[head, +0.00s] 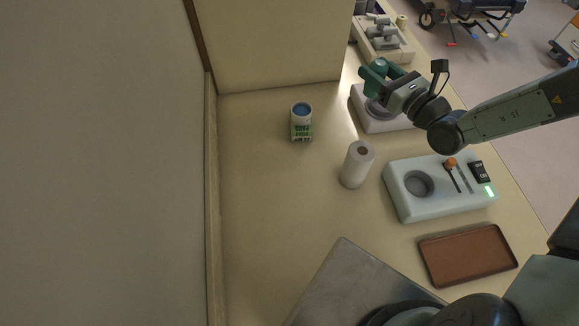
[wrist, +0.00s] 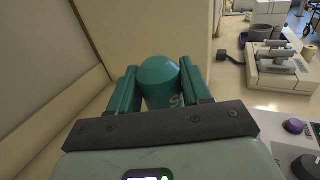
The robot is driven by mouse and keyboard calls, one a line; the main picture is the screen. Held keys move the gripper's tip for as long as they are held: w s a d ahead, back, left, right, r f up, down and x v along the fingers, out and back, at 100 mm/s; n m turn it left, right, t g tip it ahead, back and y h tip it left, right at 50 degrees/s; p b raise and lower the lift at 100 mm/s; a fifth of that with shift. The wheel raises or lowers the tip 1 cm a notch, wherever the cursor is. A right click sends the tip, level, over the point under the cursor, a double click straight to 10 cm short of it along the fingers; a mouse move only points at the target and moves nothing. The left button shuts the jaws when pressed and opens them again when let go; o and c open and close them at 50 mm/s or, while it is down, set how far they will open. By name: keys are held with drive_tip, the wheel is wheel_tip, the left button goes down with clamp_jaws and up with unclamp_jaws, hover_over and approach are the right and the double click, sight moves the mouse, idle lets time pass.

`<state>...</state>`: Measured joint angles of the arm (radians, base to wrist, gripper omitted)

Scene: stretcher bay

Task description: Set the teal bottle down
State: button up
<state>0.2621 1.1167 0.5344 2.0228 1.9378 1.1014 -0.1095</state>
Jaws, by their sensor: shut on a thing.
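The teal bottle (wrist: 160,82) is held upright or nearly so between the two green fingers of my gripper (wrist: 160,92) in the wrist view. In the head view my gripper (head: 377,74) is at the upper right, over or just behind a pale device with a round grey plate (head: 376,110). The bottle's rounded teal top (head: 380,64) shows there between the fingers. Its lower part is hidden by my gripper, so I cannot tell whether its base touches anything.
A paper roll (head: 357,165), a blue-topped jar with a green label (head: 301,122), a white block with a round well (head: 407,206) and a brown tray (head: 440,270) stand on the counter. A grey lever device (head: 388,52) is behind. The counter's left part is clear.

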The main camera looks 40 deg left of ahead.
drive_tip(key=s+a+n+g, duration=0.1)
drive_tip(key=s+a, duration=0.4)
drive_tip(key=s, duration=0.6)
drive_tip(key=s+a+n+g, duration=0.1)
drive_tip(key=s+a, duration=0.4)
drive_tip(key=s, duration=0.6)
drive_tip(key=shift+y, duration=0.4)
drive_tip(key=shift+w+d+f, duration=0.1)
drive_tip(key=shift+w+f, duration=0.1)
drive_tip(key=shift+f, duration=3.75)
drive_tip(key=shift+w+f, duration=0.2)
drive_tip(key=shift+f, duration=3.75)
drive_tip(key=shift+f, duration=0.15)
drive_tip(key=o, duration=1.1)
drive_tip(key=v, duration=1.2)
drive_tip(key=shift+r, duration=0.2)
